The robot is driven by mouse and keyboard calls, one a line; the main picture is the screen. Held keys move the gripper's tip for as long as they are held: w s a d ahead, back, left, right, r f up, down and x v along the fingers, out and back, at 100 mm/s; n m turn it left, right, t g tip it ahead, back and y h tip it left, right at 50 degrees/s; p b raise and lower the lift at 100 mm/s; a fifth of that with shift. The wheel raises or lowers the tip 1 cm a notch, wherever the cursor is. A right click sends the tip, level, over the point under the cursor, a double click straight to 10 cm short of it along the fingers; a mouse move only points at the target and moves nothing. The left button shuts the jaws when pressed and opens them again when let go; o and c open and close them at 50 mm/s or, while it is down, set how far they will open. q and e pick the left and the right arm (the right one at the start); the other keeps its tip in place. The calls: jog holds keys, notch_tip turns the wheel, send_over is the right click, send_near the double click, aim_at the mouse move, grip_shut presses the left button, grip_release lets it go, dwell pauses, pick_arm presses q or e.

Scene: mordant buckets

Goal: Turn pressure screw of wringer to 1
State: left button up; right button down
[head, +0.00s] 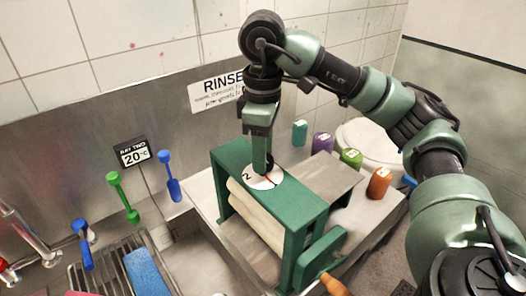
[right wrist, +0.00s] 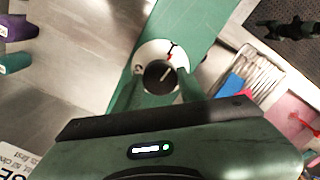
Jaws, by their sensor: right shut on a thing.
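The green wringer (head: 303,208) stands on a metal bench with cream rollers (head: 254,215) in its frame. On its top is a white dial (head: 274,178), with a 2 near its left edge and a red mark. The pressure screw's black knob (right wrist: 159,75) sits at the dial's centre; its white line points up and right in the right wrist view, roughly towards the red mark. My right gripper (head: 264,166) points down from above and is shut on the knob, one finger on each side. My left gripper is not in view.
A wooden-handled crank (head: 335,285) is at the wringer's front right. Teal, purple (head: 322,143), green (head: 351,158) and orange (head: 379,182) containers stand behind and to the right. A rack (head: 105,269), coloured handles and a 20 °C sign (head: 133,152) are on the left.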

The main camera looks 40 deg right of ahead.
jog(key=shift+r, duration=0.1)
jog(key=c, duration=0.8)
grip_release()
jog(key=shift+c, duration=0.2)
jog(key=shift+r+p, duration=0.6)
jog(key=shift+r, duration=3.25)
